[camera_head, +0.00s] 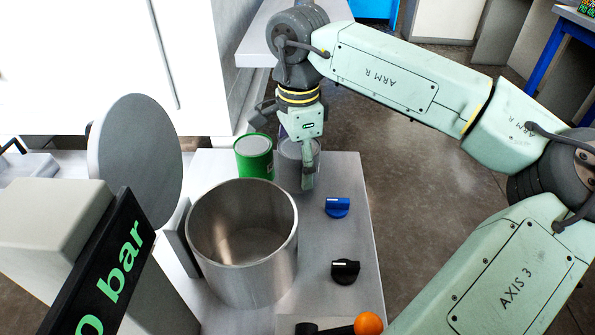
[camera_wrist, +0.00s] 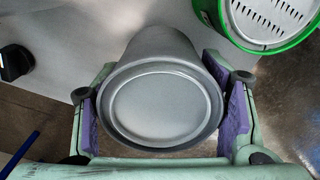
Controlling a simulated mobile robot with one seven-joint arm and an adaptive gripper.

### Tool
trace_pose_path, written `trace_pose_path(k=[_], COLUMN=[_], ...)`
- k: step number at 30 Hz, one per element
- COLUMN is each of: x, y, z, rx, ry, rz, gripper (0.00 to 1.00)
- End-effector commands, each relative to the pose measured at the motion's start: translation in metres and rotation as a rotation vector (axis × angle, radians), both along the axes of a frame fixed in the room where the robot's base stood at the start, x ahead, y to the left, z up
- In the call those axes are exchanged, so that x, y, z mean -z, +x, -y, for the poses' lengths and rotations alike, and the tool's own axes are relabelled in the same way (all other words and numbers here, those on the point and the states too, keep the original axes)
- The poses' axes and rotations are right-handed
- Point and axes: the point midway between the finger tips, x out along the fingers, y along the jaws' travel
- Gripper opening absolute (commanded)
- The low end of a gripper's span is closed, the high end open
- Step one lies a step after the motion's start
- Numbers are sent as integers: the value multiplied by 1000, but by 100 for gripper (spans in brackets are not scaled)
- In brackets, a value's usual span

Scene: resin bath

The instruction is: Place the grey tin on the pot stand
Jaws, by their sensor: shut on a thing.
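The grey tin (camera_head: 290,168) is at the far end of the grey bench top, right beside a green tin (camera_head: 254,157). In the wrist view the grey tin (camera_wrist: 158,106) shows its round lid between the purple finger pads. My gripper (camera_head: 306,158) reaches down over it and is shut on it, one pad on each side (camera_wrist: 160,108). The tin looks upright; I cannot tell whether its base touches the bench. I cannot make out a pot stand for certain in either view.
A large open metal pot (camera_head: 243,275) stands in front of the tins, with a round grey disc (camera_head: 140,150) upright to its left. Blue (camera_head: 338,208) and black (camera_head: 345,270) knobs and an orange ball handle (camera_head: 368,323) line the bench's right side. The green tin (camera_wrist: 262,25) is close to my gripper.

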Motion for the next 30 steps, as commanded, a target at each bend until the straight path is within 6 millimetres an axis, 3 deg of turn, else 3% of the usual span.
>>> trace_pose_path(k=[6,17,18,26,30], x=[27,33,31,31,31], y=[-1,0,0,0,0], z=[0,0,0,0,0], rx=[-2,-1,-1,-1,-1], ry=[0,0,0,0,0], rz=[-2,-1,-1,-1,-1], gripper=[33,33,66,84,84])
